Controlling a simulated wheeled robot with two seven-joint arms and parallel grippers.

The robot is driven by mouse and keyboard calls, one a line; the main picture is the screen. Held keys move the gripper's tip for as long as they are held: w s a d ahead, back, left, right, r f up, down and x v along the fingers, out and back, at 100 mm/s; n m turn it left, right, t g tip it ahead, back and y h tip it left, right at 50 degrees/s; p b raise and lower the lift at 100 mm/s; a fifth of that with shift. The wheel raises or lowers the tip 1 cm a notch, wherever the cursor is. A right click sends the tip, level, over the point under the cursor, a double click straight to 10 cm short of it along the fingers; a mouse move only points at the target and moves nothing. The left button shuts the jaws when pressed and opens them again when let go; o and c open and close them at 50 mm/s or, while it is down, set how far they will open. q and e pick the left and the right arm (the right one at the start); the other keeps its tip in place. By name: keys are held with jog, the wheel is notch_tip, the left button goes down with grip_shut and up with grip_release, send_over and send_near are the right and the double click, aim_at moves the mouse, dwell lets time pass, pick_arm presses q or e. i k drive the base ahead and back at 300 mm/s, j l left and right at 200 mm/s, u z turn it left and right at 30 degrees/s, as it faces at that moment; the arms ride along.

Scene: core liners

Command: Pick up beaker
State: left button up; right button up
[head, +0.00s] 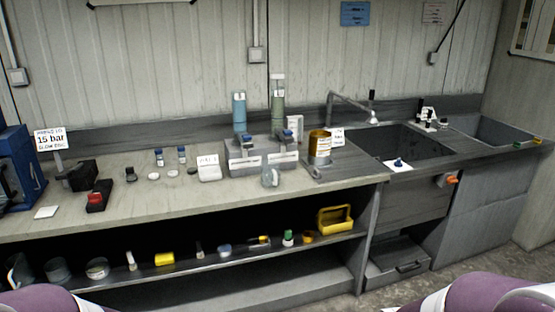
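A small clear, bluish container that looks like the beaker (270,177) stands near the front edge of the grey counter (130,207), in front of a grey block that bears two tall cylinders. It is small in the picture, so I cannot tell what it holds. Neither of my grippers is in view. Only purple and white parts of my own body show at the bottom corners.
Close behind the beaker is the grey block (244,167) with the blue cylinder (239,113) and green cylinder (278,108). An orange-brown can (319,149) stands to the right, before the sink (395,143). A white sign block (209,173) is to the left. Below is a shelf (200,264) with several items.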

aim_at(271, 176)
jog(key=z, duration=0.7)
jog(key=i+u, duration=0.1)
jog(key=i, duration=0.45)
jog(key=i+l+u, duration=0.1)
jog(key=i, duration=0.45)
jog(key=i+l+u, duration=0.1)
jog(key=i, duration=0.45)
jog(key=i+l+u, duration=0.1)
jog(key=i, duration=0.4)
jog(key=i+u, duration=0.15)
jog(key=i, duration=0.2)
jog(key=i+l+u, duration=0.2)
jog(key=i, duration=0.15)
